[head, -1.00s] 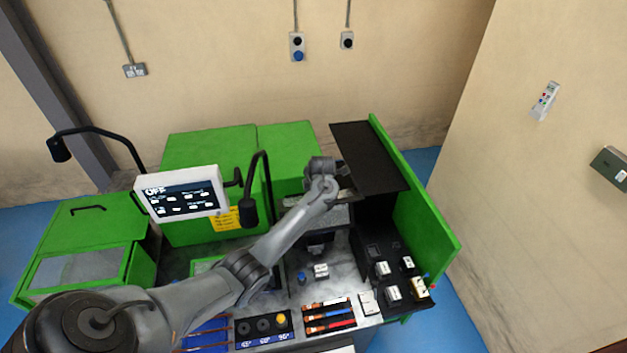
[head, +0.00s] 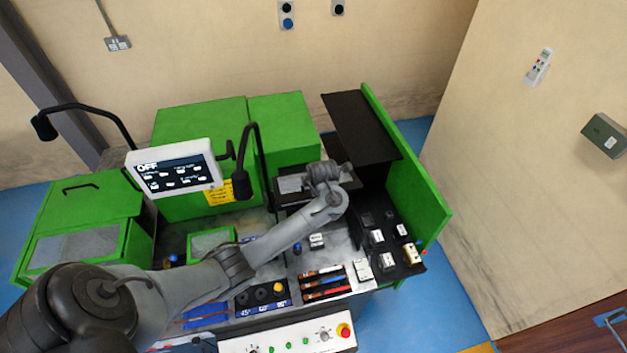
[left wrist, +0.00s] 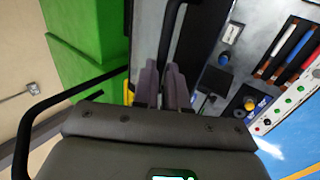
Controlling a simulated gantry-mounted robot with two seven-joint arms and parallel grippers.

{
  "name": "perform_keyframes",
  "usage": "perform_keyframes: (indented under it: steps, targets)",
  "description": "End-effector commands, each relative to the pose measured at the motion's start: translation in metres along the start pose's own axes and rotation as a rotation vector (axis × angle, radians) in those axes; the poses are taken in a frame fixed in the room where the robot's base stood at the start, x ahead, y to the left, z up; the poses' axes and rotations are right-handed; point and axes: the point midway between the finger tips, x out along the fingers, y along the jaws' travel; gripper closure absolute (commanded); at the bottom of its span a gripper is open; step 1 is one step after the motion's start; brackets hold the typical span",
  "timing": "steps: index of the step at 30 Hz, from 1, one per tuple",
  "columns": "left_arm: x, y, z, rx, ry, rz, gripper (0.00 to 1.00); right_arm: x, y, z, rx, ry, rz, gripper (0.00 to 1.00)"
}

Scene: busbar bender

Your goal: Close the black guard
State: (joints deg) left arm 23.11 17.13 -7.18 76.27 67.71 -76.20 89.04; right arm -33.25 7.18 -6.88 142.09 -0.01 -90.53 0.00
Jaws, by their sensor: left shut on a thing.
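The black guard (head: 291,184) is a dark frame with a greyish window panel. It sits in front of the right green cabinet, in the middle of the head view, partly hidden by my left wrist. My left gripper (head: 325,174) is at the guard; its fingertips are hidden in that view. In the left wrist view, the two fingers of my left gripper (left wrist: 164,78) are close together on a black bar (left wrist: 171,38), which looks like the guard's handle. How far the guard is open is hard to tell. My right gripper is not in view.
A black lamp (head: 241,184) on a curved neck and a screen reading OFF (head: 173,172) stand left of my forearm. A black shelf (head: 362,128) and green side panel (head: 405,175) bound the right. Small parts and tools (head: 322,284) lie in front.

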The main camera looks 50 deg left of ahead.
Motion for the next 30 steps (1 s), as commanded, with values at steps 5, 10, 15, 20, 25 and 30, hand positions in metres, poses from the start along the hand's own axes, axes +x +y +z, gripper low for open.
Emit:
perform_keyframes:
  steps: [5, 10, 15, 20, 25, 30]
  targets:
    - [0.002, -0.003, -0.001, 0.005, 0.004, -0.006, 0.75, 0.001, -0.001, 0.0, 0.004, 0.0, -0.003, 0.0]
    - [0.002, -0.002, 0.0, 0.003, 0.002, -0.004, 0.62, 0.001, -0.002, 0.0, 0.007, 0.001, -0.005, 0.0]
    - [0.001, -0.001, 0.0, 0.003, 0.002, -0.003, 0.62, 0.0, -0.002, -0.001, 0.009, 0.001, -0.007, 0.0]
    - [-0.002, 0.0, 0.0, 0.003, 0.002, 0.0, 0.62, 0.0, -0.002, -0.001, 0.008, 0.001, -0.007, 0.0]
    - [-0.013, 0.002, 0.0, 0.002, 0.004, 0.002, 0.62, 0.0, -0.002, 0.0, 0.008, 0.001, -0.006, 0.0]
    - [-0.029, 0.002, 0.0, 0.003, -0.002, 0.006, 0.62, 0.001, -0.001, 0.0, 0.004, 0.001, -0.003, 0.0]
